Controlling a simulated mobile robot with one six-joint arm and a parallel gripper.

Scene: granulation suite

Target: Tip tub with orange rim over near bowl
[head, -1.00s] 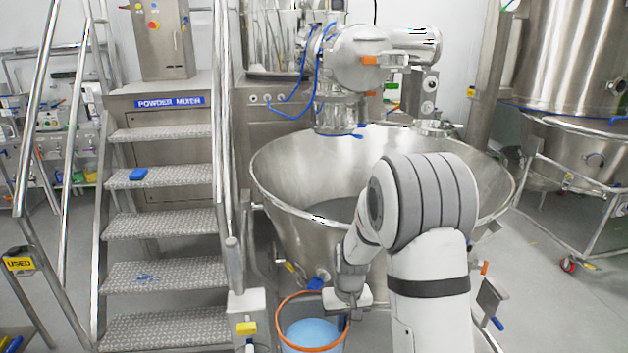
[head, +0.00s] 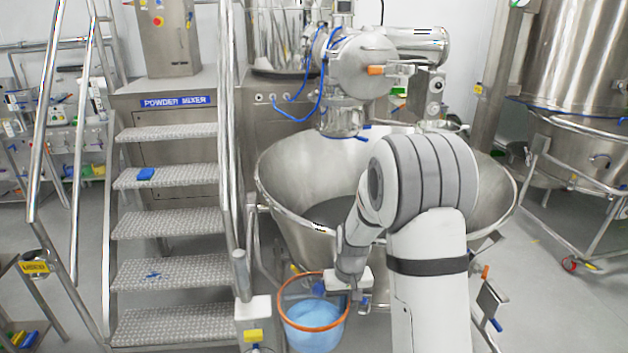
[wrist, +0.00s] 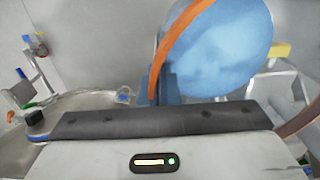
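The tub with orange rim (head: 318,318) is pale blue and hangs in front of the steel bowl, left of my arm. It looks roughly upright, slightly tilted. My gripper (head: 354,288) is shut on the right side of its rim. The wrist view shows the tub (wrist: 222,50) and its orange rim close up at my gripper (wrist: 163,85). I cannot tell whether the pale blue inside is contents or the tub's bottom. The near bowl (head: 290,215) is large and open, with its rim above the tub in the picture. My arm hides part of it.
A mixer head (head: 345,115) hangs over the back of the bowl. Metal steps (head: 170,220) with a rail stand to the left. A post with a white block (head: 252,308) stands close left of the tub. Open floor (head: 560,300) lies to the right.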

